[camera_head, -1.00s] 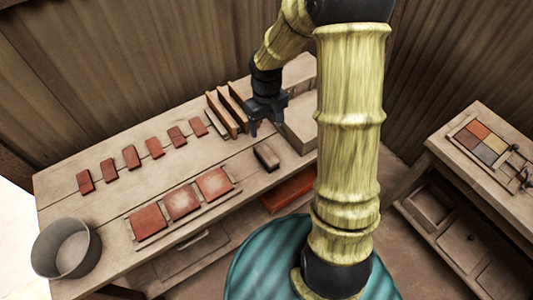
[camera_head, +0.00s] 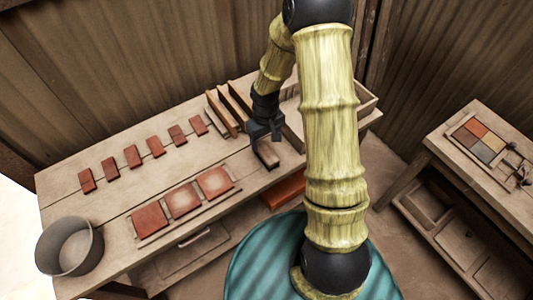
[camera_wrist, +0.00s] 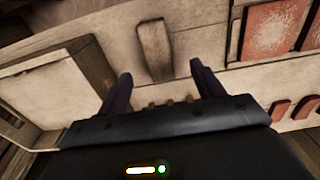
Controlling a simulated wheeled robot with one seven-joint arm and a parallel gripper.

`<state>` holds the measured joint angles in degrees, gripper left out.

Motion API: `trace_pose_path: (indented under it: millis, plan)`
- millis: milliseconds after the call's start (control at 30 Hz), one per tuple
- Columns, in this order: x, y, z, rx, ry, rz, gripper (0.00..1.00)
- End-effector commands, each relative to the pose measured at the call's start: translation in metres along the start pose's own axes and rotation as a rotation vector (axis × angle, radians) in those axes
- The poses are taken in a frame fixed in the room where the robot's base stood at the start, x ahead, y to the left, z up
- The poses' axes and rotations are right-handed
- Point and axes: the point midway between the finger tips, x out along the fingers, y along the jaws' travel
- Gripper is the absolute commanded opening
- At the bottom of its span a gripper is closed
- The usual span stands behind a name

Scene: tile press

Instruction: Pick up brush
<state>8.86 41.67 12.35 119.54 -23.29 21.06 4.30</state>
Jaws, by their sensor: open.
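The brush (camera_head: 267,155) looks like a small brown block lying on the wooden bench, right of the row of three larger tiles. In the wrist view the brush (camera_wrist: 154,49) lies ahead of and between my two fingers, with clear space around it. My gripper (camera_head: 265,136) is just above or beside the brush, with its near side partly covering it. In the wrist view my gripper (camera_wrist: 161,72) is open, its two dark fingers apart and nothing between them. I cannot tell the exact height of the fingers over the bench.
Three large red tiles (camera_head: 183,200) lie on a board left of the brush. Several small red tiles (camera_head: 133,155) form a row behind. Upright wooden slats (camera_head: 222,112) stand behind the gripper. A metal pot (camera_head: 70,247) is at the bench's left end. An open wooden box (camera_head: 366,97) is at right.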

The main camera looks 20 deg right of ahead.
Motion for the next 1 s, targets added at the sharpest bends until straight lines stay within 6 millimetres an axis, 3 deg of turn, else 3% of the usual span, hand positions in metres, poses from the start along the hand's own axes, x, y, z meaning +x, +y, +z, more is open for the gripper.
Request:
trace_pose_path:
  millis: [233,700,1000]
  plan:
    - [0.033,0.000,0.000,-0.002,-0.002,0.000,0.67]
    - [0.039,0.001,0.000,0.000,-0.001,0.000,0.67]
    - [0.067,0.005,0.001,-0.001,-0.004,-0.001,0.67]
